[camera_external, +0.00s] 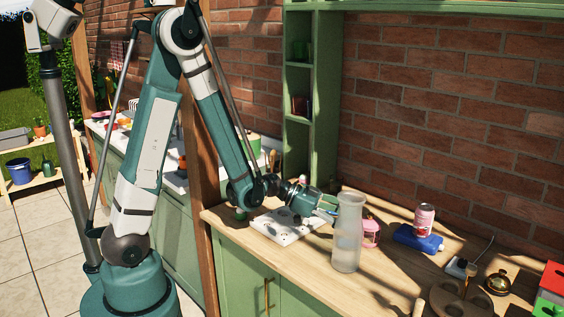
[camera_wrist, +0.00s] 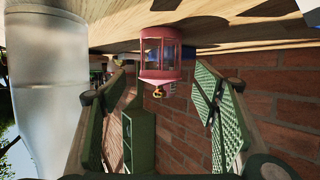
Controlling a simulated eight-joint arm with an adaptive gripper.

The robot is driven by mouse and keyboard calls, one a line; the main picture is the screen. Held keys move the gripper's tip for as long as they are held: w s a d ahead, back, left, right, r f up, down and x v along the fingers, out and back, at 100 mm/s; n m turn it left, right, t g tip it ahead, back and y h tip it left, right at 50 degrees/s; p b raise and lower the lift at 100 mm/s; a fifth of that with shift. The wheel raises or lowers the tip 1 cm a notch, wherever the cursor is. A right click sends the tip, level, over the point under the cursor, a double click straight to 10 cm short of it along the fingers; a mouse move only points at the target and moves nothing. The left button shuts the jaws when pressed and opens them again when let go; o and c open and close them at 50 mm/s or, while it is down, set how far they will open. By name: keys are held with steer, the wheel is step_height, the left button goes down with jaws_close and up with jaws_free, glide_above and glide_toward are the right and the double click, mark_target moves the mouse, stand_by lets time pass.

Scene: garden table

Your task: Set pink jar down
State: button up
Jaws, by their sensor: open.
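The pink jar (camera_external: 371,233) stands on the wooden counter (camera_external: 400,285), partly hidden behind a tall clear glass bottle (camera_external: 347,240) in the external view. In the wrist view, which is upside down, the pink jar (camera_wrist: 160,52) has clear sides and a small gold knob, and its base meets the wood. My gripper (camera_external: 330,207) is open, its tips partly hidden by the bottle. In the wrist view its green pads (camera_wrist: 162,85) are spread on either side of the jar's line, with nothing visibly clamped between them.
The glass bottle stands close to my gripper and the jar. A white plate with holes (camera_external: 290,226) lies under my wrist. A pink can (camera_external: 424,219) stands on a blue object (camera_external: 416,239) to the right. A brick wall (camera_external: 450,130) is behind.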

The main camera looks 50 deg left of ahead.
mark_target(370, 228)
steer(key=shift+x, duration=1.3)
steer(key=shift+b+x, duration=1.05)
steer(key=shift+x, duration=1.6)
steer(key=shift+a, duration=0.1)
steer(key=c, duration=1.8)
steer(key=shift+r+p, duration=1.55)
steer(key=shift+r, duration=3.4)
